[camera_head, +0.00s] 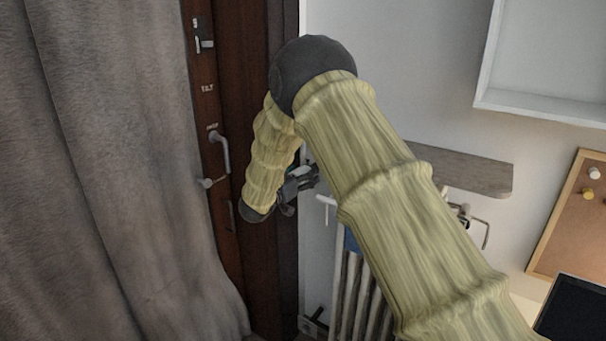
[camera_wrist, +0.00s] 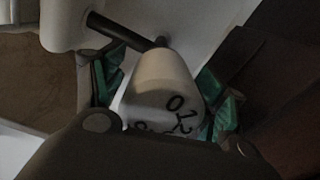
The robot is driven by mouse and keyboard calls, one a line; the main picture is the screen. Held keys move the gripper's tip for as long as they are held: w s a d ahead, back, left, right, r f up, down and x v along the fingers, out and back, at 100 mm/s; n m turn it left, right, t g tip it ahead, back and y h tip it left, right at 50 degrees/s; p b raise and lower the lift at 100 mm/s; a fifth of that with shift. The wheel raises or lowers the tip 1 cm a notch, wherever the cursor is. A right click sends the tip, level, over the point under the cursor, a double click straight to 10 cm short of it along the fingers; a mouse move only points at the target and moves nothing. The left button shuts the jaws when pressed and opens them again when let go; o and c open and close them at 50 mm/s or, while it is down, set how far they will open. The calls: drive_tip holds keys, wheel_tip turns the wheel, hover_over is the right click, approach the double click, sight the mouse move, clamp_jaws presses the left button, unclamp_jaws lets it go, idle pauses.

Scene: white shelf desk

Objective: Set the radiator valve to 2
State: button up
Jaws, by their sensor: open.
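The radiator valve (camera_wrist: 160,80) is a pale, tapered knob with dark markings in the wrist view. A 0 and a 1 are legible; further marks are partly covered, and I cannot tell which number is set. A dark stem (camera_wrist: 120,30) runs above it. My gripper (camera_wrist: 163,88) has its green-padded fingers open, one on each side of the knob; I cannot tell whether they touch it. In the head view my gripper (camera_head: 301,181) is by the upper left end of the white radiator (camera_head: 350,295), which my arm partly covers. The knob is not discernible there.
A brown wooden door or window frame (camera_head: 276,240) stands close left of my gripper, with a handle (camera_head: 220,152). A grey curtain (camera_head: 110,180) fills the left. A shelf board (camera_head: 470,172) juts out above the radiator. A cork board (camera_head: 575,215) leans at right.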

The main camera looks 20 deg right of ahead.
drive_tip(key=shift+w+d, duration=0.15)
drive_tip(key=shift+d, duration=0.1)
drive_tip(key=shift+c, duration=0.3)
drive_tip(key=c, duration=0.9)
